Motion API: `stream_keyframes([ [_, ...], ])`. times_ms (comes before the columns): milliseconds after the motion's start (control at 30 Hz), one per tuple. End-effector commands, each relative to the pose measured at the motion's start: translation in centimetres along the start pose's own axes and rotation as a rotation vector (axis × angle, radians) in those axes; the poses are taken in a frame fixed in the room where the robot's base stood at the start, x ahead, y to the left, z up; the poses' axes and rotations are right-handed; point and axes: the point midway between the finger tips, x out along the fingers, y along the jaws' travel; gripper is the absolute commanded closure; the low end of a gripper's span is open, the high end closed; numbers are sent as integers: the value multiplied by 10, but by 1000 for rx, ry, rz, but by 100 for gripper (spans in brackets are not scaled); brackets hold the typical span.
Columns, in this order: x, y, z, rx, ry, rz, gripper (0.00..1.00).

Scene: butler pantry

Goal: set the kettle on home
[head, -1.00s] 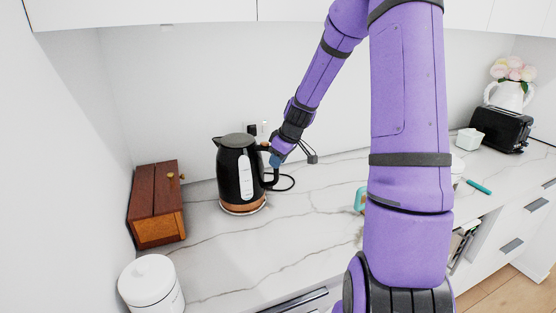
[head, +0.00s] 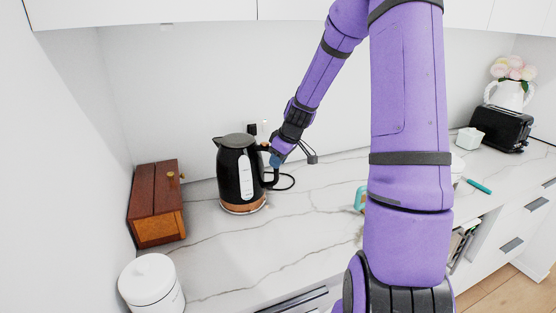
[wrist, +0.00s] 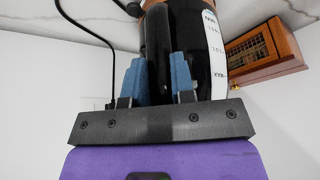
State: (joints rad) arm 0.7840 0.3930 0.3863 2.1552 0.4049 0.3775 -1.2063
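The black kettle (head: 237,175), with a copper band at its bottom and a pale water window, stands upright at the left part of the marble counter (head: 290,230). Its handle faces right. My gripper (head: 276,160) reaches it from the upper right. In the wrist view, the blue fingertips (wrist: 160,82) lie on both sides of the dark handle (wrist: 158,45) and look closed on it. Whether the kettle's bottom rests fully on its base or the counter is hard to tell. No separate marked home spot is clearly visible.
A wooden box (head: 157,205) stands left of the kettle, and a white lidded canister (head: 151,285) at front left. A black cord (head: 287,182) runs behind the handle towards the wall outlet. A teal mug (head: 360,199) is partly hidden by my arm. A toaster (head: 495,128) stands far right.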

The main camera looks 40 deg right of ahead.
Motion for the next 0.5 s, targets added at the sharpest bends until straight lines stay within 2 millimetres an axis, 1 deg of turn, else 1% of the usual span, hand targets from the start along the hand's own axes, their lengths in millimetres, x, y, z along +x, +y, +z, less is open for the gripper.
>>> stream_keyframes([
  [33,-1,0,-1,0,1,1,72],
  [133,0,0,-1,0,1,1,49],
  [167,0,0,-1,0,1,1,47],
  [400,0,0,1,0,-1,-2,47],
  [500,-4,0,0,0,-1,-1,47],
])
